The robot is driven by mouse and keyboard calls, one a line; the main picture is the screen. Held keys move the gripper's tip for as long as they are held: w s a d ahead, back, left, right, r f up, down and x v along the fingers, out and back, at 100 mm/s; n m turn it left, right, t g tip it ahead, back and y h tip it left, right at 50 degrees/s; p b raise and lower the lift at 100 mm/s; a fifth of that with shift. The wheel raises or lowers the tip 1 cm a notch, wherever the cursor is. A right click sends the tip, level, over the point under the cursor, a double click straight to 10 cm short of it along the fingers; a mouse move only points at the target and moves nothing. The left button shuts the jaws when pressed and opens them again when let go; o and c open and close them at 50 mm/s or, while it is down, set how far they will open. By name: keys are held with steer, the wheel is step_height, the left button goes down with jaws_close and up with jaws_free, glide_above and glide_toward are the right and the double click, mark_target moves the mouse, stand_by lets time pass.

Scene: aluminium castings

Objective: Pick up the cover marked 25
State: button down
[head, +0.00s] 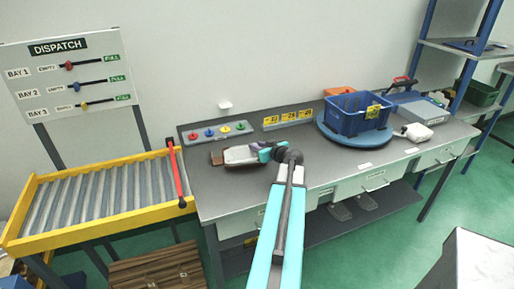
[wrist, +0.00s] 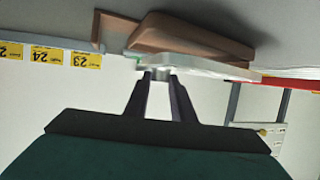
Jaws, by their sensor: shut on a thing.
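My gripper (head: 266,152) is low over the left part of the grey bench. It is shut on the near edge of a pale grey-white, flat casting, which I take to be a cover (head: 241,155). In the wrist view the fingertips (wrist: 160,75) close on the edge of this pale cover (wrist: 205,67). No number can be read on it, so I cannot tell if it is marked 25. A brown block (wrist: 190,35) lies against the cover in the wrist view. Whether the cover touches the bench is unclear.
Coloured buttons (head: 218,131) and yellow number labels (head: 288,117) line the bench's back. A blue crate (head: 345,122) stands on a round blue turntable (head: 350,138) to the right. A white casting (head: 415,132) lies beyond it. A roller conveyor (head: 95,206) with a red bar (head: 176,172) adjoins at left.

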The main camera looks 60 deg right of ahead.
steer(key=s+a, duration=0.1)
steer(key=a, duration=0.1)
steer(key=s+a+b, duration=0.2)
steer(key=s+a, duration=0.1)
steer(key=shift+s+a+r, duration=0.1)
steer(key=shift+a+r, duration=0.2)
steer(key=shift+s+a+r, duration=0.1)
steer(key=shift+r, duration=0.1)
steer(key=a+p, duration=0.1)
steer(key=p, duration=0.2)
steer(key=s+p, duration=0.1)
steer(key=p, duration=0.2)
steer(key=shift+s+a+r, duration=0.2)
steer(key=shift+a, duration=0.2)
steer(key=s+a+p, duration=0.1)
steer(key=p, duration=0.5)
steer(key=shift+s+a, duration=0.1)
steer(key=shift+a, duration=0.2)
steer(key=shift+a+p, duration=0.1)
steer(key=shift+p, duration=0.4)
steer(key=shift+s+a+f+p, duration=0.1)
steer(key=shift+s+a+p, duration=0.15)
steer(key=shift+p, duration=0.35)
